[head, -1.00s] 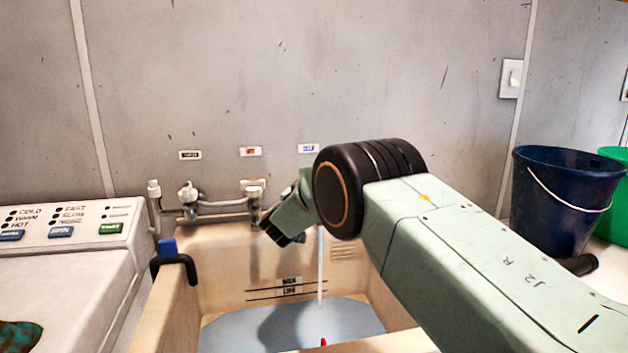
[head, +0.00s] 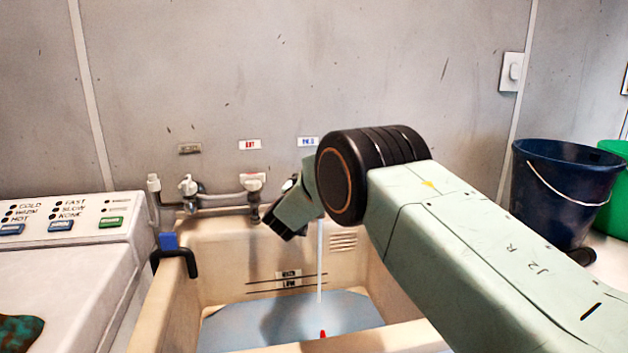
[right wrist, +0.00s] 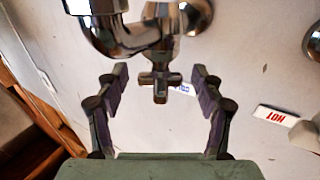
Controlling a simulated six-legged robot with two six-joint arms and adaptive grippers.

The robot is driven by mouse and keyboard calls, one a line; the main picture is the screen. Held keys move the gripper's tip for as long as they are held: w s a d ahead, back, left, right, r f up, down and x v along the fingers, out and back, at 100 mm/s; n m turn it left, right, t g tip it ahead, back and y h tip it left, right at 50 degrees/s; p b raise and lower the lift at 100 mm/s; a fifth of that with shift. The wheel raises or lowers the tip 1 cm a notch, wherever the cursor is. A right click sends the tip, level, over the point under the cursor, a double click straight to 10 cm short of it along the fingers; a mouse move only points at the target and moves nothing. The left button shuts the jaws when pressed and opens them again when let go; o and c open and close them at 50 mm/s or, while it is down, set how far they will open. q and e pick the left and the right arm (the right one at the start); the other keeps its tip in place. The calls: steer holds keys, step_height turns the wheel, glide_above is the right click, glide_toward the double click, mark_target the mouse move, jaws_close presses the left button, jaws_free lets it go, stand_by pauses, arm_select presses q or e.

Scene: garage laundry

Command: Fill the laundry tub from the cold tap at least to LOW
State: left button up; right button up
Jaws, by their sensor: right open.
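The beige laundry tub (head: 183,310) holds bluish water (head: 350,315); its back edge lies close to the lower of two marked lines (head: 288,283) on the rear wall. A thin stream (head: 320,262) falls into it from a spout hidden behind my right arm. In the right wrist view, my right gripper (right wrist: 159,78) is open, its fingers on either side of a chrome cross-shaped tap handle (right wrist: 160,84), with gaps on both sides. A partly covered blue-lettered label is behind the handle. The head view hides this handle and the fingers. My left gripper is out of view.
The hot label (head: 250,145) and other valves (head: 188,186) are left of my arm. A washing machine (head: 65,260) stands left of the tub, with a black hooked hose (head: 175,262) over the rim. Dark blue (head: 565,190) and green buckets (head: 612,200) stand right.

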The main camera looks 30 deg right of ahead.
steer(key=v, duration=1.2)
